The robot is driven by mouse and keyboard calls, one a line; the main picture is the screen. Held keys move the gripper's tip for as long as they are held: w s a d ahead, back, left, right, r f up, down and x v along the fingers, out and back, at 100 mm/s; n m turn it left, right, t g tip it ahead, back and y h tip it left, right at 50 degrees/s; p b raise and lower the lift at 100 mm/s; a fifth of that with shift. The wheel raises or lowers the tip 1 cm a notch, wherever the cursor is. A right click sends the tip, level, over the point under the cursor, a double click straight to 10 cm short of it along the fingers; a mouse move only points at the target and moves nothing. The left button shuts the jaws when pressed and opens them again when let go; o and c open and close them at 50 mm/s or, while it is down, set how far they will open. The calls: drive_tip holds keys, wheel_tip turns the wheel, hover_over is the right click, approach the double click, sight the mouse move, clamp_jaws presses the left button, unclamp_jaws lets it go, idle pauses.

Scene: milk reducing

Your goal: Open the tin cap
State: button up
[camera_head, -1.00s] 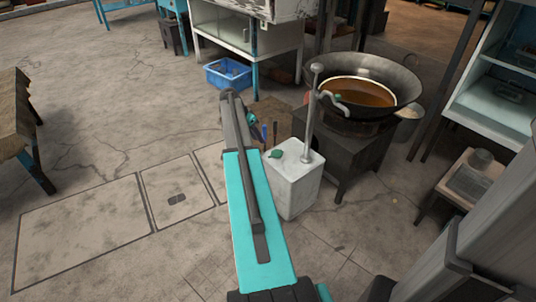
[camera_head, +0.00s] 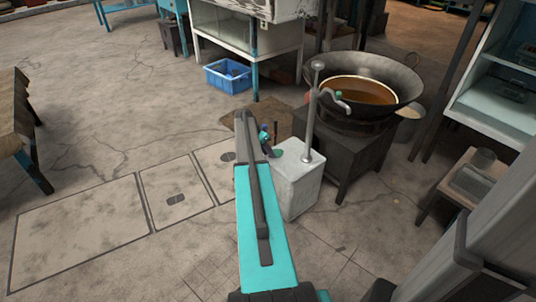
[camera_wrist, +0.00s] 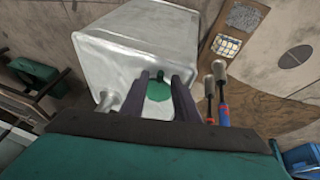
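A pale metal tin (camera_head: 297,190) stands on the floor in front of the wok stove, and it fills the upper left of the wrist view (camera_wrist: 135,45). Its green cap (camera_wrist: 160,92) lies on the tin's top face and shows between my fingers in the wrist view. In the head view my arm reaches to the tin's left top edge.
A metal pump pipe (camera_head: 312,110) rises from the tin beside the cap. A wok of brown liquid (camera_head: 362,90) sits on a dark stove behind. Two handled tools (camera_wrist: 221,95) stand close to the tin. A blue crate (camera_head: 228,76) lies farther back; the left floor is clear.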

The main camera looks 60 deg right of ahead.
drive_tip(key=shift+s+d+f, duration=0.1)
drive_tip(key=shift+d+f, duration=0.05)
drive_tip(key=shift+f, duration=0.2)
clamp_jaws()
idle(1.3)
